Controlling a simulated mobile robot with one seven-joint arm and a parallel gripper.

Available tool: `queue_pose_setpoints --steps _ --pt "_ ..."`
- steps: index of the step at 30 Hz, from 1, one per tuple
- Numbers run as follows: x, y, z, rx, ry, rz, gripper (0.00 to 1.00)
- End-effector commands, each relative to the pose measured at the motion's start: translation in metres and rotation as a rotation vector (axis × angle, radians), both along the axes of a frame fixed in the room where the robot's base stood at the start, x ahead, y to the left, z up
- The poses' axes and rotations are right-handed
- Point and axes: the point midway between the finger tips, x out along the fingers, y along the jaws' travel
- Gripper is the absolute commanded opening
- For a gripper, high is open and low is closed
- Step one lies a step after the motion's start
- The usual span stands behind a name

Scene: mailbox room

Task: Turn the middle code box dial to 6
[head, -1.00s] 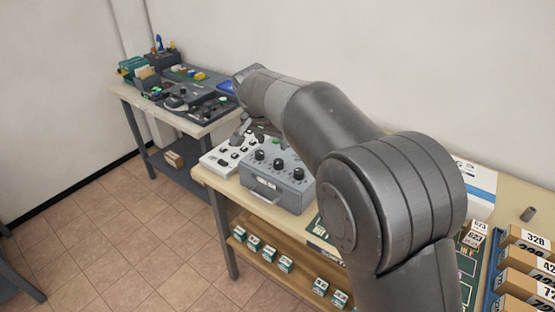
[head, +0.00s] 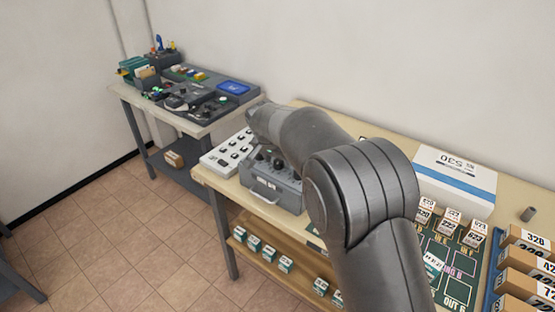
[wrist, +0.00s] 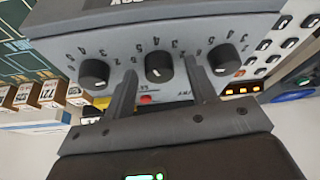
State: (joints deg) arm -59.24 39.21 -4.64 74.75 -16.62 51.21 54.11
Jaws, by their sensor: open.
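The grey code box (head: 272,196) stands on the near workbench in the head view, its top partly covered by my arm. In the wrist view the box face (wrist: 190,36) shows three black dials with numbers around them. The middle dial (wrist: 158,67) is between my two fingers. The left dial (wrist: 94,72) and right dial (wrist: 223,59) are outside them. My gripper (wrist: 160,72) is open, with one finger on each side of the middle dial. I cannot tell whether the fingers touch it. The middle dial's exact setting is unclear.
A white panel with black switches (head: 228,153) stands beside the code box. A white box with a blue stripe (head: 454,183) and small labelled cartons lie to the right. Another bench (head: 205,127) with control gear is at the back left.

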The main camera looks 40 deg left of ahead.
Motion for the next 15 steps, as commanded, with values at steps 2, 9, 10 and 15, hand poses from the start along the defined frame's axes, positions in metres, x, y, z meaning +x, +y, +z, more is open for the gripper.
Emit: queue_pose_setpoints --steps 2,9,10,15 --pt "0.0000 0.0001 0.0003 0.000 0.000 0.000 0.52" --pt "-0.0002 0.0002 0.0005 0.000 0.000 0.000 0.34" --pt "-0.0002 0.0002 0.0005 0.000 0.000 0.000 0.31" --pt "-0.0004 0.0002 0.0005 0.001 0.000 0.000 0.17"
